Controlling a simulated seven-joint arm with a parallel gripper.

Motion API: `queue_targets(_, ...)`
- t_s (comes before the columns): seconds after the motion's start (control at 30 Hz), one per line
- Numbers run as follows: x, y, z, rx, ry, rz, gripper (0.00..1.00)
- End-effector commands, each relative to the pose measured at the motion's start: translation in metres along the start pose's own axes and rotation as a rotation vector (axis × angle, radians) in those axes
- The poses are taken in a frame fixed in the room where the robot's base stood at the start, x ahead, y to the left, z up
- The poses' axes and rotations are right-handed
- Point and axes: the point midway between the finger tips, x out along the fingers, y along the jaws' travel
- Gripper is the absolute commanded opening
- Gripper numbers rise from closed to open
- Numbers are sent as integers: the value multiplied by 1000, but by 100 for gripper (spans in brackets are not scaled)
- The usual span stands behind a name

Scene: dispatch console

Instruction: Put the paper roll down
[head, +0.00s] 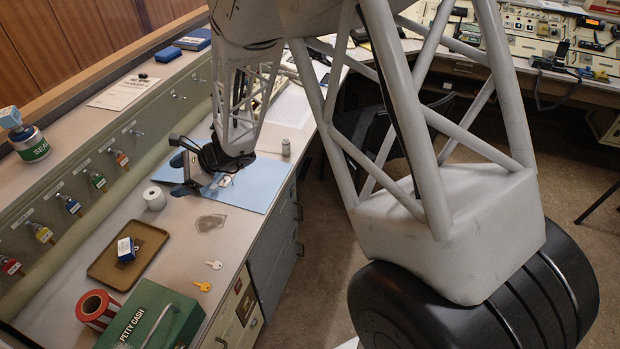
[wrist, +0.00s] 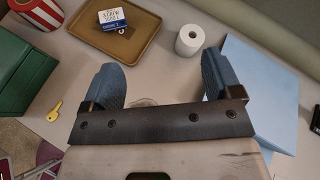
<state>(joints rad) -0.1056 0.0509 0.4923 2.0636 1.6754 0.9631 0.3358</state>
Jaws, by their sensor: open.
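The white paper roll (head: 154,198) stands upright on the desk, just left of the blue mat (head: 252,188). In the wrist view the roll (wrist: 189,40) stands beyond my fingertips, nearer the right finger, with its dark core hole facing up. My gripper (head: 182,166) is over the left part of the mat in the head view. In the wrist view my gripper (wrist: 162,80) has its two blue-padded fingers wide apart with nothing held between them. The roll is apart from both fingers.
A brown tray (head: 104,272) with a small blue-and-white box (head: 126,249) lies near the roll. Bare desk surrounds the roll.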

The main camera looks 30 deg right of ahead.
Motion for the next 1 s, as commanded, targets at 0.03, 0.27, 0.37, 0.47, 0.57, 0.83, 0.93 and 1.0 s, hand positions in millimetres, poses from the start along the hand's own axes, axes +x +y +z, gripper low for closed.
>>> queue_targets(0.03, -13, 6, 13, -57, 9, 23, 84)
queue_targets(0.27, -66, 41, 54, -316, 70, 150, 84)
queue_targets(0.37, -89, 57, 68, -428, 102, 204, 84)
queue_targets(0.47, -113, 74, 80, -540, 137, 257, 84)
queue_targets(0.57, -137, 91, 89, -647, 177, 311, 84)
queue_targets(0.83, -202, 136, 105, -930, 302, 461, 84)
queue_targets(0.93, -226, 153, 108, -1031, 355, 517, 84)
queue_targets(1.0, -243, 163, 110, -1099, 395, 558, 84)
